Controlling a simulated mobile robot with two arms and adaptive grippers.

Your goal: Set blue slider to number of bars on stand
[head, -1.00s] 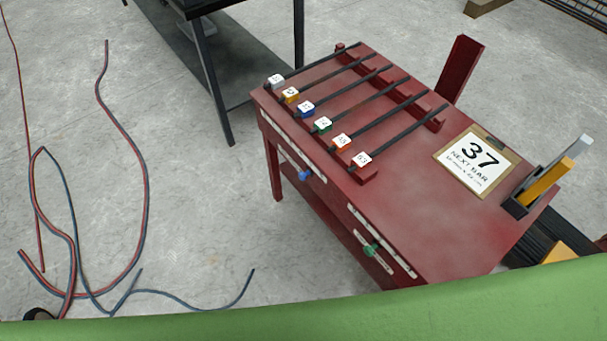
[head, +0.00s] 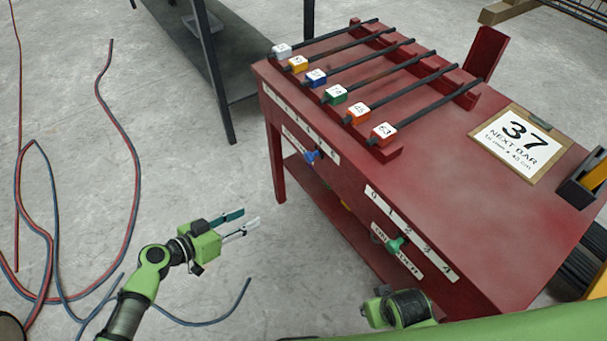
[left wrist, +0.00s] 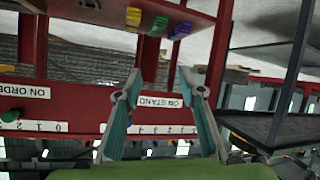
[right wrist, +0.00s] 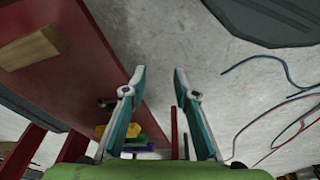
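The blue slider (head: 312,156) sits on the front of the red bench, towards the right part of its number strip (head: 298,123); the digits there are too small to read. Several dark bars with colored, numbered end tags lie across the red stand (head: 388,152) on the bench top. My left gripper (head: 250,217) is open and empty, left of the bench and apart from the slider. In the left wrist view the "ON STAND" label (left wrist: 158,101) shows between its fingers; the blue slider is not clearly visible there. My right gripper (right wrist: 160,72) is open and empty.
A green slider (head: 397,244) sits by a second strip reading 0 to 4. A clipboard (head: 520,143) reading "37 NEXT BAR" lies on the bench top. A dark table (head: 222,70) stands behind left. Red and blue cables lie on the floor at left.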

